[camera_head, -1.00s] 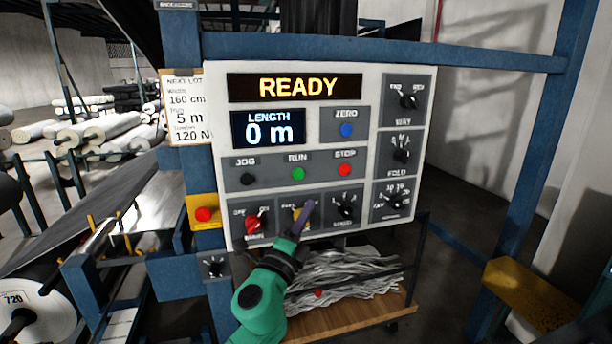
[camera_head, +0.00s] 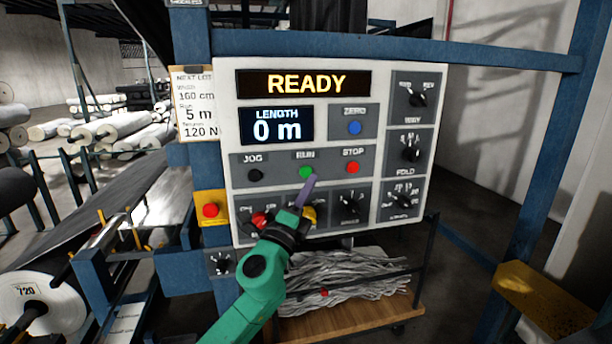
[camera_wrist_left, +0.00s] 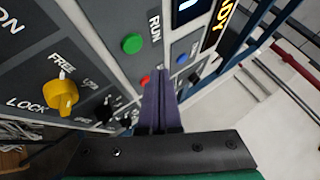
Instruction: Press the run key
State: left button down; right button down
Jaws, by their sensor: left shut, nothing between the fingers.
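The control panel (camera_head: 387,75) stands upright ahead of me, with displays reading READY and LENGTH 0 m. The green RUN key (camera_head: 306,172) sits between the black JOG key (camera_head: 255,175) and the red STOP key (camera_head: 352,168). My left gripper (camera_head: 310,182) is shut and empty, its purple fingertips just below the RUN key in the head view. In the left wrist view the green RUN key (camera_wrist_left: 132,43) shows clear of the fingers (camera_wrist_left: 158,78), up and to their left. I cannot tell whether the tips touch the panel. My right gripper is out of view.
The blue ZERO key (camera_head: 354,128) is above STOP. A yellow knob marked FREE and LOCK (camera_wrist_left: 61,97), a red knob (camera_head: 260,218) and black knobs surround the keys. A red button on a yellow box (camera_head: 211,210) is at left. Blue frame posts flank the panel.

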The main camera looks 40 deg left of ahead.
aim_at(310, 167)
pick_arm(q)
jog(key=shift+w+a+b, duration=0.2)
jog(key=shift+w+a, duration=0.3)
jog(key=shift+a, duration=0.25)
jog(key=shift+w+a+b, duration=0.15)
jog(key=shift+w+a, duration=0.35)
jog(key=shift+a, duration=0.25)
dwell(0.8)
jog(key=shift+w+a, duration=0.25)
jog(key=shift+a, duration=0.05)
jog(key=shift+w+a+b, duration=0.25)
jog(key=shift+a+b, duration=0.05)
jog(key=shift+a, duration=0.05)
dwell(0.7)
jog(key=shift+s+d, duration=0.5)
jog(key=shift+d, duration=0.15)
